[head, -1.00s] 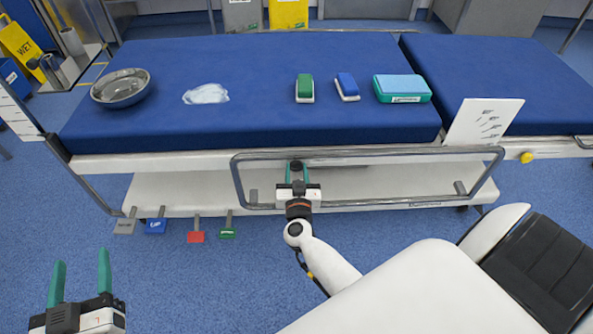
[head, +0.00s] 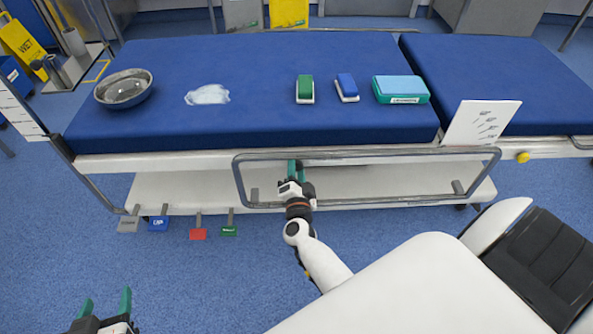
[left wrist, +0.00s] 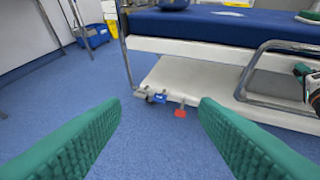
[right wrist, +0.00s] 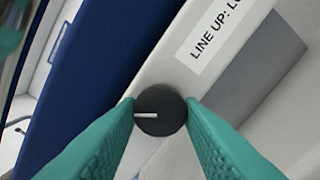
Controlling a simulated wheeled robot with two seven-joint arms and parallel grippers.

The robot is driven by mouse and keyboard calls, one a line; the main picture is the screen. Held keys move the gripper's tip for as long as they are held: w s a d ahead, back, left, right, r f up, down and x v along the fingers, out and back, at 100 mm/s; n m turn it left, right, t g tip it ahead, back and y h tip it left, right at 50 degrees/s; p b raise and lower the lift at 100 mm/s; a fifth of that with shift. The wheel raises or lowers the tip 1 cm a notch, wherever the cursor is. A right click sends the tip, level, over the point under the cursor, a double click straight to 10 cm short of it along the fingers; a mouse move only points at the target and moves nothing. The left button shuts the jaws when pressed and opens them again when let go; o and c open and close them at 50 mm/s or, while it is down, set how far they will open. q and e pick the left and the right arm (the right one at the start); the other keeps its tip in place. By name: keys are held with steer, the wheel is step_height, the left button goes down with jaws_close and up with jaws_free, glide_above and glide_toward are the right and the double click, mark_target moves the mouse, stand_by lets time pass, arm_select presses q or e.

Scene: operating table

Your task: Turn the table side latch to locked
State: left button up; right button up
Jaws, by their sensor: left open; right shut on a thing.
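The side latch is a round dark knob (right wrist: 160,113) with a white pointer line, on the table's white side frame. In the right wrist view its line lies level and points left. A label (right wrist: 212,35) beside it reads "LINE UP: L…", the rest cut off. My right gripper (right wrist: 161,112) is shut on the knob, one green finger on each side. In the head view this gripper (head: 295,172) is at the table side by the metal rail, and the knob is hidden. My left gripper (head: 106,302) is open and empty, low at the left; its fingers show in the left wrist view (left wrist: 160,115).
A metal side rail (head: 365,204) surrounds my right gripper. The blue table top (head: 250,75) holds a steel bowl (head: 124,89), a green brush (head: 305,89), a blue brush (head: 347,87) and a teal box (head: 401,89). Coloured pedals (head: 198,234) stick out below.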

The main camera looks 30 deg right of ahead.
arm_select(q)
steer(key=shift+w+d+r+t+h+b, duration=0.2)
steer(key=shift+w+r+t, duration=0.2)
steer(key=shift+r, duration=0.2)
steer(key=shift+w+d+r+t+h+b, duration=0.2)
steer(key=shift+w+r+t, duration=0.1)
steer(key=shift+r+t, duration=0.3)
steer(key=shift+w+d+r+t+h+b, duration=0.1)
steer(key=shift+w+d+r+t+b, duration=0.1)
steer(key=shift+w+r+t, duration=0.35)
arm_select(e)
steer(key=shift+m, duration=3.6)
arm_select(q)
steer(key=shift+s+r, duration=0.15)
arm_select(e)
steer(key=o, duration=1)
steer(key=shift+c, duration=0.2)
arm_select(q)
steer(key=s+a+f+g+y+p, duration=0.1)
steer(key=s+a+f+g+p, duration=0.1)
steer(key=s+f+g, duration=0.2)
step_height(320, 180, down, 2)
steer(key=shift+s+a+f+g+y, duration=0.2)
steer(key=shift+s+g+y, duration=0.15)
steer(key=shift+g, duration=0.4)
arm_select(e)
steer(key=v, duration=1.2)
steer(key=shift+a, duration=0.1)
